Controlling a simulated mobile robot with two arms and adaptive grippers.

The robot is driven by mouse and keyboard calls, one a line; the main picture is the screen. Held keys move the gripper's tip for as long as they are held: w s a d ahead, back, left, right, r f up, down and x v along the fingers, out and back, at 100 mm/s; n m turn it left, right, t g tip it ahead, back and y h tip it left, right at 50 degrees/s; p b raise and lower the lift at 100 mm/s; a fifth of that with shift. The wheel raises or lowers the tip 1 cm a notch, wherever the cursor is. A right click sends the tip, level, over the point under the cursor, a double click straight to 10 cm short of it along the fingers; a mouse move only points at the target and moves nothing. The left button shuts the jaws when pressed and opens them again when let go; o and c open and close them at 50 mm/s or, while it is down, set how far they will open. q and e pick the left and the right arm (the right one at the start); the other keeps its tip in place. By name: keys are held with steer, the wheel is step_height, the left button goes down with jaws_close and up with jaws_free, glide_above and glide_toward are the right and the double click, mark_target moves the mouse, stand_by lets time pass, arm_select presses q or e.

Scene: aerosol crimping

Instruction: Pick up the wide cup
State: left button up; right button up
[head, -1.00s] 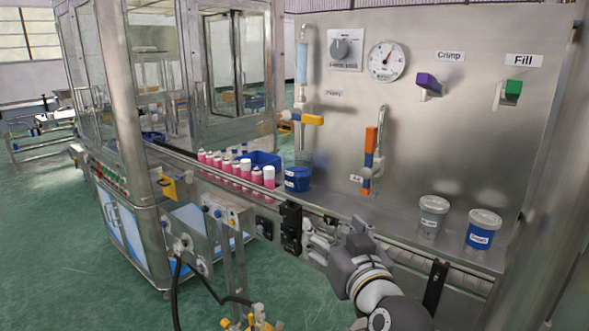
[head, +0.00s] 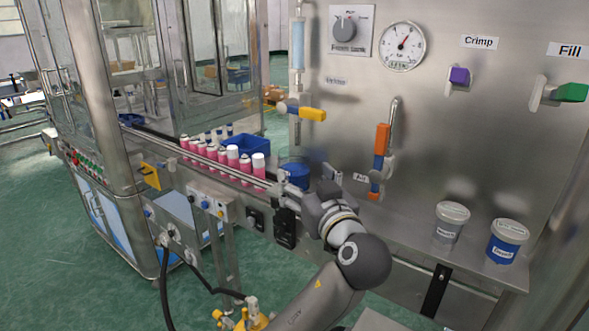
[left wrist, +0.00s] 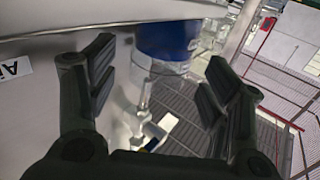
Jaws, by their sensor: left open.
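A wide blue cup (head: 294,171) stands on the steel ledge by the back panel, partly hidden behind my gripper. My left gripper (head: 310,182) is open, with its fingers spread just in front of and to the right of the cup. In the left wrist view a blue, round-sided object, which looks like the cup (left wrist: 167,38), shows beyond the open fingertips and between them. Nothing is between the finger pads of the left gripper (left wrist: 160,85). Whether a finger touches the cup cannot be told. My right gripper is not in view.
Several pink-and-white cans (head: 232,157) and a blue bin (head: 240,146) stand left of the cup. An orange-and-blue valve (head: 380,155) hangs to its right. A grey lidded tub (head: 448,222) and a blue lidded tub (head: 505,242) stand further right on the ledge.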

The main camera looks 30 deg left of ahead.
mark_target(300, 174)
arm_select(q)
steer(key=p+x, duration=0.2)
steer(key=x, duration=0.1)
steer(key=shift+a+r, duration=0.1)
steer(key=shift+a, duration=0.2)
steer(key=shift+w+a, duration=0.35)
steer(key=shift+d+f, duration=0.1)
steer(key=shift+f, duration=0.1)
steer(key=shift+r, duration=0.1)
steer(key=c, duration=0.9)
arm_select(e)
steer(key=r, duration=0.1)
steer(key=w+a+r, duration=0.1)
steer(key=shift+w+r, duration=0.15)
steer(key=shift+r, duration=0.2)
arm_select(q)
steer(key=shift+w, duration=0.1)
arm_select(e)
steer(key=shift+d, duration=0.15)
